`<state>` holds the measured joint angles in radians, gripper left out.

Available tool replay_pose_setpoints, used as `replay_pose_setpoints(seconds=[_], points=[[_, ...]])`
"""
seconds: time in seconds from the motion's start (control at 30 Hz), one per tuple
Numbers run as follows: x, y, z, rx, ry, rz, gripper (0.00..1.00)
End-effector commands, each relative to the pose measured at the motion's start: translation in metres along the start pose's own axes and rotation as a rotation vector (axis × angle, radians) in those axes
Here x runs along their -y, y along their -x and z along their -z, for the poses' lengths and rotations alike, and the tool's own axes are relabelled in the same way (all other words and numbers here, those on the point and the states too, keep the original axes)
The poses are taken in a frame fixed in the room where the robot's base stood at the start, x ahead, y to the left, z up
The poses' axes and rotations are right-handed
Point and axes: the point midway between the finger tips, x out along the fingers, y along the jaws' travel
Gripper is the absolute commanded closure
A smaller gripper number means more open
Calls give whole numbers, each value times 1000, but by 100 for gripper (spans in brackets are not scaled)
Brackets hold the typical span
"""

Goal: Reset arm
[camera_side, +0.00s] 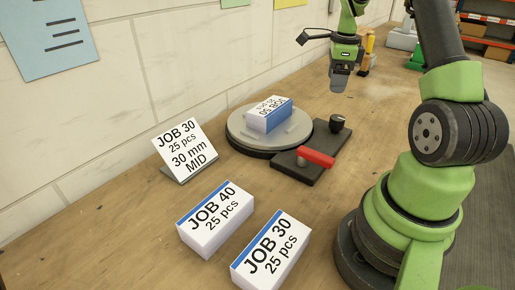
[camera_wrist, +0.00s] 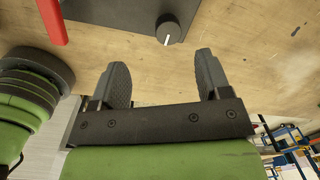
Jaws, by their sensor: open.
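My gripper (camera_side: 340,78) hangs above the far right part of the table, beyond the dark base plate and clear of everything. In the wrist view my gripper (camera_wrist: 163,82) has its two dark fingers spread wide, with only bare table between them. A block marked JOB 50 (camera_side: 268,115) with a blue side lies on the round grey turntable (camera_side: 238,132). Blocks marked JOB 40 (camera_side: 215,219) and JOB 30 (camera_side: 271,250) lie on the table in front. A sign (camera_side: 182,146) reading JOB 30, 25 pcs, 30 mm, MID stands at the left.
The dark base plate (camera_side: 318,174) carries a red handle (camera_side: 316,157) and a black knob (camera_side: 337,123); the knob also shows in the wrist view (camera_wrist: 168,28). Yellow and orange items (camera_side: 367,52) stand behind my gripper. A wall runs along the left. The table's left front is free.

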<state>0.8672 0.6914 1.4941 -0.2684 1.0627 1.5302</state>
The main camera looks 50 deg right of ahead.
Motion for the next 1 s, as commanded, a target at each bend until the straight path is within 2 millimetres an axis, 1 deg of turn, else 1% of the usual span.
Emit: replay_pose_setpoints(seconds=[0.03,0.07,0.1,0.17,0.2,0.27,0.3,0.37,0.4,0.43,0.47,0.5,0.6,0.7,0.83,0.9,1.0], points=[[-12,20,-18,19,115,31,29],[-20,32,-27,30,194,49,29],[-34,47,-40,46,307,74,29],[-57,70,-58,69,485,116,29],[-73,83,-67,85,602,144,29],[-100,102,-78,105,779,189,29],[-118,113,-84,119,895,222,29],[-146,127,-89,137,1070,271,29],[-164,135,-91,150,1184,307,29],[-178,140,-91,157,1270,334,29],[-192,145,-91,166,1356,363,29],[-210,150,-89,176,1470,404,29],[-250,158,-79,197,1736,507,29],[-281,158,-67,212,1955,604,29],[-304,156,-55,220,2144,700,29],[-311,154,-51,221,2200,730,29],[-314,153,-49,221,2236,749,29]])
